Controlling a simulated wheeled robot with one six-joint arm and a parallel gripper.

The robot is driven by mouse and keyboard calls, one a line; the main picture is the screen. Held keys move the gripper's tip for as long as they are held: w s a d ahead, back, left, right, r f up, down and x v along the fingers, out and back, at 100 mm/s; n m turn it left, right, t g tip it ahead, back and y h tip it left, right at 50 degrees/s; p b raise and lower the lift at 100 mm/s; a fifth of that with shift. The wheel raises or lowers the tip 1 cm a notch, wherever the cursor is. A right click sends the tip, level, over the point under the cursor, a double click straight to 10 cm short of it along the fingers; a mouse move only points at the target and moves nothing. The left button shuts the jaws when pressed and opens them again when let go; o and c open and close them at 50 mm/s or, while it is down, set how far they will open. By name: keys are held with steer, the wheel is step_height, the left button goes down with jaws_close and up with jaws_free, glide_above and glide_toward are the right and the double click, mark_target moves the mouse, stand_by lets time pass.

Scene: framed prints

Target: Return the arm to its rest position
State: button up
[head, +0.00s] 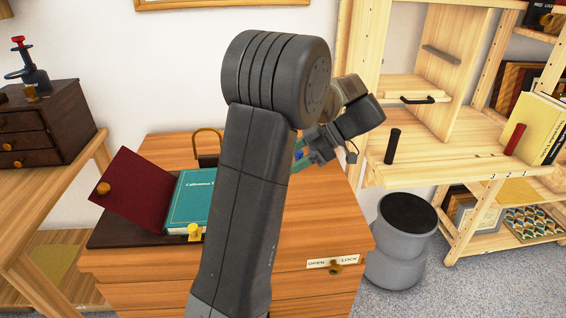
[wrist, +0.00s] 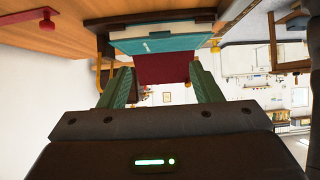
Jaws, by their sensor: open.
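My arm rises through the middle of the head view and bends over at its top. My gripper (head: 303,155) is partly hidden behind the arm, above the right part of the wooden cabinet (head: 325,225). In the wrist view its two green fingers (wrist: 163,85) are spread apart with nothing gripped between them. That view looks upside down. Beyond the fingers it shows a teal book (wrist: 170,43) and a dark red panel (wrist: 160,69).
On the cabinet, the teal book (head: 190,200) lies in a dark box with its red lid (head: 138,187) open. A padlock-like yellow loop (head: 208,140) stands behind. Right are a wooden shelf unit (head: 430,165) and grey stool (head: 400,245); left, a small drawer chest (head: 45,125).

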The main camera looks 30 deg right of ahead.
steer(key=b+x, duration=0.2)
steer(key=x, duration=1.2)
steer(key=shift+r, duration=0.3)
